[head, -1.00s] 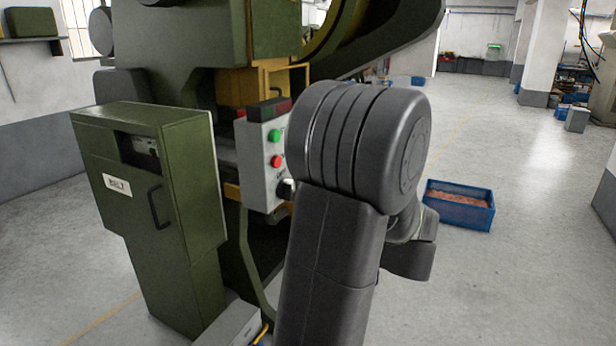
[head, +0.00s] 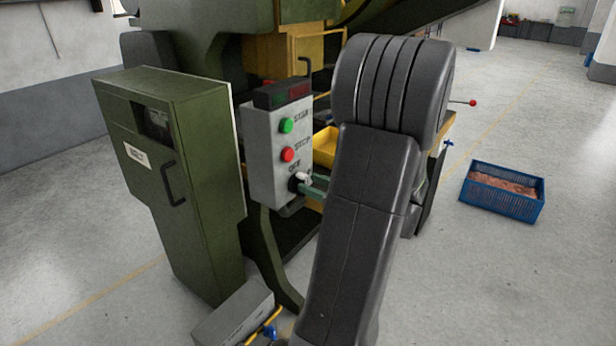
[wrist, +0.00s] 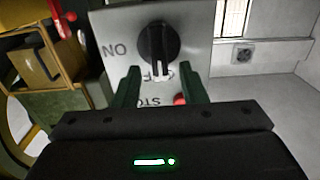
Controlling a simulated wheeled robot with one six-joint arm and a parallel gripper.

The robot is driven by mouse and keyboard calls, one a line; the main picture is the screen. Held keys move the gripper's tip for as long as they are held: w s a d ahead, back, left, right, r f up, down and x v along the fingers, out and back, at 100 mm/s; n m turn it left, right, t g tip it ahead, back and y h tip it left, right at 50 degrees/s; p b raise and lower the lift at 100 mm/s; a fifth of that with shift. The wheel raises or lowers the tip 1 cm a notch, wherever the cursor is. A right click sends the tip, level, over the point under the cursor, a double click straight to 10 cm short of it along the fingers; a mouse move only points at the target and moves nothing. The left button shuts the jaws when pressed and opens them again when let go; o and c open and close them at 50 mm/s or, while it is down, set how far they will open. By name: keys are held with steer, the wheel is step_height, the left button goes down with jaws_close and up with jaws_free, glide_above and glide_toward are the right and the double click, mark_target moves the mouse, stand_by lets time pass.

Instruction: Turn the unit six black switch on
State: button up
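The black switch (head: 294,184) is a round knob low on the grey control box (head: 263,150), below a green and a red button. In the wrist view the black knob (wrist: 158,42) fills the middle, with "NO" lettering beside it and a part-hidden label below. Its white-marked end points down the picture, toward that label. My gripper (wrist: 160,80) is open, its two green fingers apart and facing the panel just below the knob, nothing between them. In the head view a green finger (head: 318,185) shows beside the switch; my arm hides the rest.
A green cabinet (head: 205,150) with a handle stands just left of the control box. A green machine with a yellow part (head: 327,145) is behind it. A blue crate (head: 503,192) sits on the floor at right. The floor (head: 500,270) at front right is clear.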

steer(key=shift+x, duration=1.1)
jaws_close()
